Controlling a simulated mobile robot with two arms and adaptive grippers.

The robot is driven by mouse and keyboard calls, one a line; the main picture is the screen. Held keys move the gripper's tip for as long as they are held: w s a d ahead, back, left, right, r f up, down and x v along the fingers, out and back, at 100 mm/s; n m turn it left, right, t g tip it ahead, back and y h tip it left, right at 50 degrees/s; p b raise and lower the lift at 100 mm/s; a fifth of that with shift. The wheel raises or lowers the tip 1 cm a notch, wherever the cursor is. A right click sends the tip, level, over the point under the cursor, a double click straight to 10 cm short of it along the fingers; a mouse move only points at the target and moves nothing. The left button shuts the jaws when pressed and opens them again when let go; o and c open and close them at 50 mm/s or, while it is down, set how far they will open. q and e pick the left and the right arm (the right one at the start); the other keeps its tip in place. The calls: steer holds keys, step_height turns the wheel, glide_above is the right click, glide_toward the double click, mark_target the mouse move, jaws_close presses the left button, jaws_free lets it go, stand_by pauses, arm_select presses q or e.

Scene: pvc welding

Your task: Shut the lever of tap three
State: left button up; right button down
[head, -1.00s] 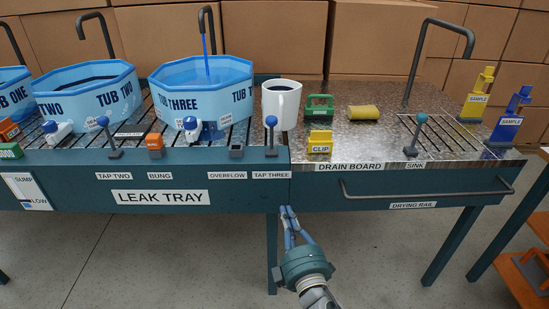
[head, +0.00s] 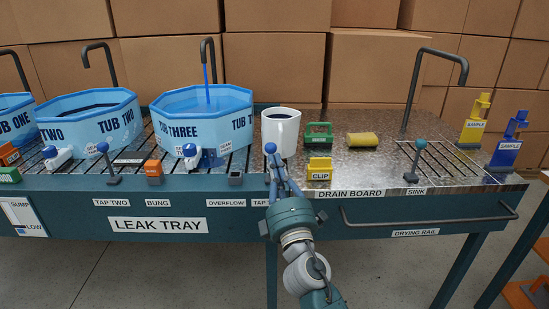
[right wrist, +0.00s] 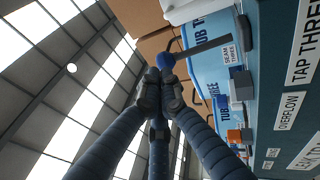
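The lever of tap three has a blue ball knob (head: 270,148) on a grey stem and stands at the tray's front edge, below the white mug. My right gripper (head: 276,178) is right in front of it and hides most of the stem and part of the TAP THREE label (head: 260,203). In the right wrist view the gripper's fingertips (right wrist: 161,85) are drawn together, with the blue knob (right wrist: 165,62) just beyond them; I cannot tell whether they touch. A blue stream (head: 207,75) runs from the spout into tub three (head: 185,118). My left gripper is out of view.
A white mug (head: 281,135) stands just behind the lever. The yellow clip (head: 320,169) is to the right, the grey overflow piece (head: 235,178) to the left. A drying rail (head: 430,220) runs along the front at right.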

mark_target(275, 151)
steer(key=shift+x, duration=0.9)
steer(key=shift+w+r, duration=0.2)
steer(key=shift+w, duration=0.15)
steer(key=shift+w+r, duration=0.25)
steer(key=shift+w, duration=0.25)
steer(key=shift+r, duration=0.1)
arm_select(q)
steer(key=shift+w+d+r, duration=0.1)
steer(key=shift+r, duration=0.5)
arm_select(e)
steer(key=shift+d, duration=0.1)
